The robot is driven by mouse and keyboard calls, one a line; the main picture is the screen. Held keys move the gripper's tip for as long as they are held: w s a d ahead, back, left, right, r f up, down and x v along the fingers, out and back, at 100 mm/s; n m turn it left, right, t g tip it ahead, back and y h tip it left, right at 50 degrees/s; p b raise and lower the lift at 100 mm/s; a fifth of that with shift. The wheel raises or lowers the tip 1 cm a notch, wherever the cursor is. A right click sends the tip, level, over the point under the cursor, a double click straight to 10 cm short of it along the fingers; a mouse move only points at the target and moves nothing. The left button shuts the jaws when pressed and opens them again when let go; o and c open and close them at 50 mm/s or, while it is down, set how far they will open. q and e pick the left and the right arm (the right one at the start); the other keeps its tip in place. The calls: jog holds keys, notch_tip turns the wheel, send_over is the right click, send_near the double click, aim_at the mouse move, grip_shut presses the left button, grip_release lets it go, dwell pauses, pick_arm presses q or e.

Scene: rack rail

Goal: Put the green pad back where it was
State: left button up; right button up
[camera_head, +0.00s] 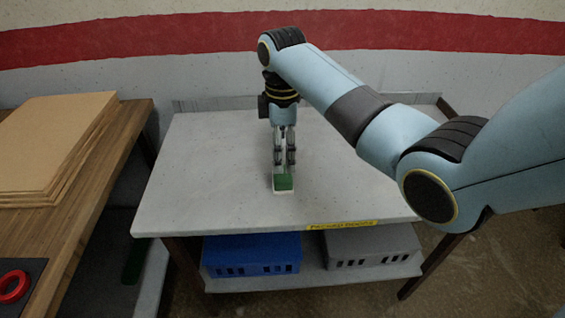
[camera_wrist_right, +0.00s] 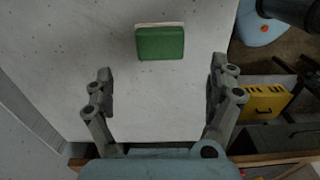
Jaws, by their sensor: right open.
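The green pad (camera_head: 283,182), with a whitish edge, lies on the pale grey table (camera_head: 220,180) near its middle. In the right wrist view, the pad (camera_wrist_right: 160,43) is above the line between the fingertips, against the bare tabletop. My right gripper (camera_head: 284,162) points down over the table, right by the pad. In the wrist view, its fingers (camera_wrist_right: 162,78) are spread wide with nothing between them. The head view does not show clearly how far the fingertips are above the tabletop. My left gripper is not in view.
A blue bin (camera_head: 251,254) and a grey bin (camera_head: 372,249) stand on the shelf below. A yellow label (camera_head: 341,225) marks the table's front edge. Cardboard sheets (camera_head: 50,140) lie on a wooden bench at left, with a red ring (camera_head: 13,286). The tabletop around the pad is clear.

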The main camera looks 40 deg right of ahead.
notch_tip(320, 180, up, 4)
jog(key=shift+f, duration=0.1)
dwell(0.5)
